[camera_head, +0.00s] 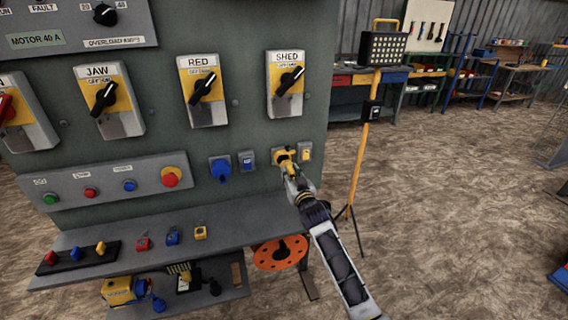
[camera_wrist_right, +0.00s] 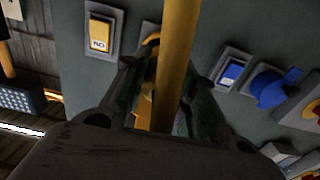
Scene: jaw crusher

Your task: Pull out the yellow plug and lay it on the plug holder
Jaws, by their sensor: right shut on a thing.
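The yellow plug (camera_head: 287,160) is at the yellow socket on the right edge of the grey panel. My right gripper (camera_head: 291,170) is shut on it; its fingers hide part of the plug, and I cannot tell whether it is fully seated. In the right wrist view a yellow length (camera_wrist_right: 175,65) runs between the fingers (camera_wrist_right: 158,100), with the socket's yellow ring (camera_wrist_right: 151,40) behind. My left gripper is not in view.
A blue plug and socket (camera_head: 220,168) are left of the yellow one, with small label plates beside both. The shelf (camera_head: 235,228) below carries padlock-like pieces and a black strip (camera_head: 77,257). An orange disc (camera_head: 280,252) hangs under its right end. A yellow lamp stand (camera_head: 359,150) stands to the right.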

